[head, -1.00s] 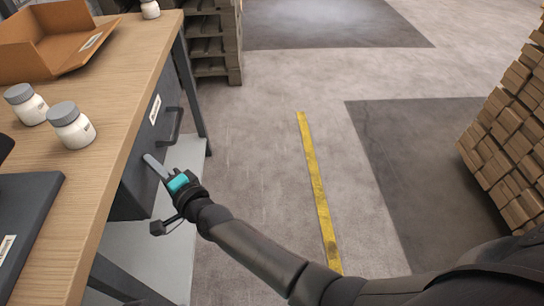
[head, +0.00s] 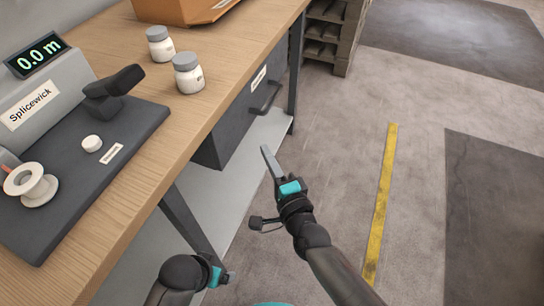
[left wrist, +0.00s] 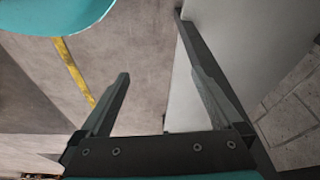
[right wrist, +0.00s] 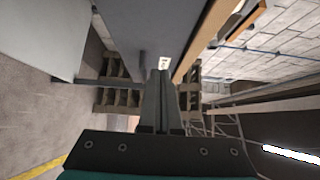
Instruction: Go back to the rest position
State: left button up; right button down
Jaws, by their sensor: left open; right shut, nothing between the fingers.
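My right gripper (head: 268,160) is shut and empty, in the open space beside the workbench, a little to the right of and below the grey drawer unit (head: 228,138). In the right wrist view its two fingers (right wrist: 161,75) lie together with nothing between them. My left arm shows low in the head view, beside the bench leg; its fingertips are hard to make out there. In the left wrist view my left gripper (left wrist: 162,85) has its fingers wide apart with nothing between them, above the floor and a pale panel.
The wooden bench top (head: 150,175) carries a grey machine marked Splicewick (head: 35,105), two white jars (head: 188,75) and a cardboard box (head: 185,8). The drawer handle (head: 266,98) sticks out. A yellow floor line (head: 382,200) runs at right. The floor between is clear.

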pick_arm(q)
jog(key=shift+s+f, duration=0.25)
jog(key=shift+f, duration=0.2)
pick_arm(e)
jog(key=shift+v, duration=0.9)
